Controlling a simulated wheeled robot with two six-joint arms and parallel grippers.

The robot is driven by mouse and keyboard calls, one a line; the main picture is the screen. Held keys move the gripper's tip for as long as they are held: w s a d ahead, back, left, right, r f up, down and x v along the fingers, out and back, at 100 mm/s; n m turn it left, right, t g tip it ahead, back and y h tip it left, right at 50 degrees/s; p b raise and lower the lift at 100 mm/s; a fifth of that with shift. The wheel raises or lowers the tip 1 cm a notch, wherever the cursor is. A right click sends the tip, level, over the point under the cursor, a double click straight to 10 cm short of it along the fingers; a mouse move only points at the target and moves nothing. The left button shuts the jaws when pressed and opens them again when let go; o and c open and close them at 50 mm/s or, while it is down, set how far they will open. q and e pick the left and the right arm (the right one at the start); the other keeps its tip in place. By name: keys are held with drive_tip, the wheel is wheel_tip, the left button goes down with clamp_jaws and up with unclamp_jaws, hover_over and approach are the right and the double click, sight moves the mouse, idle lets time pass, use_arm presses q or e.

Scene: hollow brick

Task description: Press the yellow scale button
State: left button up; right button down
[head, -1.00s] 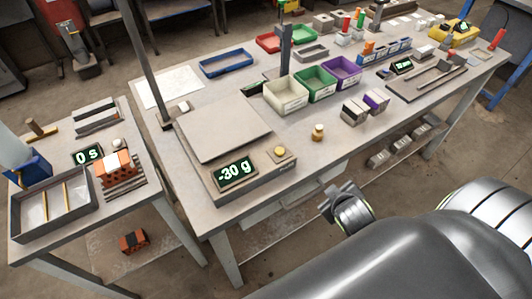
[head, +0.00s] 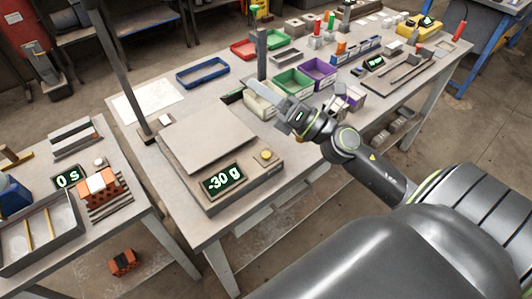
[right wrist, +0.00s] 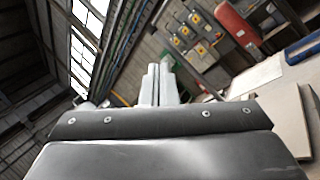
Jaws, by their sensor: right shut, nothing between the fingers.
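The scale (head: 228,188) stands at the front left of the workbench, with a wide flat pan (head: 208,143). Its lit display (head: 222,182) reads -30 g. The round yellow button (head: 266,155) is on the scale's front panel, right of the display, and nothing covers it. My right gripper (head: 258,91) is beyond and above the button, over the bench near the bins, apart from the scale. Its pale fingers are shut together and empty; they also show in the right wrist view (right wrist: 156,84). The button is not in the right wrist view. My left gripper is not in view.
A green bin (head: 293,81) and a purple bin (head: 318,71) stand near my right gripper. A blue tray (head: 203,73) lies further back. A side table with bricks (head: 101,187) stands at the left.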

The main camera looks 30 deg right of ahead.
drive_tip(key=s+a+f+n+g+y, duration=0.1)
drive_tip(key=a+f+n+g+y, duration=0.3)
drive_tip(key=n+g, duration=0.9)
drive_tip(key=d+f+n+h, duration=0.4)
drive_tip(key=d+n+h, duration=0.2)
drive_tip(key=n+h, duration=0.2)
drive_tip(key=shift+w+d+f, duration=0.25)
drive_tip(key=shift+w+d, duration=0.05)
drive_tip(key=shift+w, duration=0.1)
drive_tip(key=b, duration=0.4)
hover_over(266, 155)
drive_tip(key=d, duration=0.1)
drive_tip(key=f, duration=0.7)
drive_tip(key=shift+s+f, duration=0.25)
drive_tip(key=shift+s, duration=0.05)
drive_tip(key=shift+f+b, duration=0.7)
drive_tip(key=shift+b, duration=0.15)
